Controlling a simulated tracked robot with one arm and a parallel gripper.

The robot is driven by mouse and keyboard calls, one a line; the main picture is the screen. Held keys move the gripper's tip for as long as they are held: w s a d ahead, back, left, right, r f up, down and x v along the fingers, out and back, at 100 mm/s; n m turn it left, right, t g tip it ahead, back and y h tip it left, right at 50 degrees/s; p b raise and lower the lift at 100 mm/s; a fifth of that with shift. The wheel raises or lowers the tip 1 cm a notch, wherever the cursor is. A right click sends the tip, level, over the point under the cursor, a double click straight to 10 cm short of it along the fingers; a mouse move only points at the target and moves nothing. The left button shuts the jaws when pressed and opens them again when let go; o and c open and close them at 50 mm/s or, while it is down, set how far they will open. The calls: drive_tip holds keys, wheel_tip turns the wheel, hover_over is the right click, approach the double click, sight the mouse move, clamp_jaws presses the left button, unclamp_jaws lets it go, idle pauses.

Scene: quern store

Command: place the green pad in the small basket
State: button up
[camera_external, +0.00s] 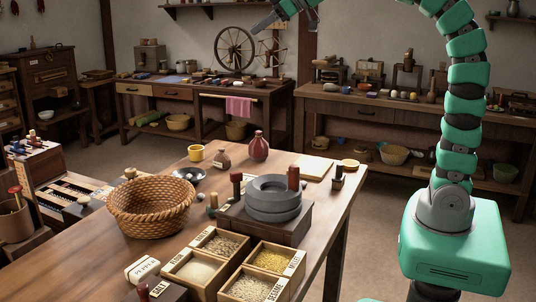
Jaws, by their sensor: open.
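A woven wicker basket (150,207) stands upright on the left part of the wooden table; it is the only basket I see on this table. I cannot make out a green pad anywhere in this view.
A dark quern stone (273,198) on a wooden base stands mid-table, with a grain box (243,259) in front. Bare wood (85,262) shows at front left.

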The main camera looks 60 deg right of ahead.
drive_tip(key=shift+o, duration=0.2)
drive_tip(key=s+d+r+m+t+h, duration=0.4)
drive_tip(key=s+d+r+m+t, duration=0.1)
drive_tip(key=s+r, duration=0.5)
wheel_tip(320, 180, up, 3)
drive_tip(key=shift+d+f, duration=0.15)
drive_tip(key=shift+d, duration=0.2)
drive_tip(key=o, duration=0.6)
drive_tip(key=shift+s+d+r, duration=0.1)
drive_tip(key=shift+s+r, duration=0.1)
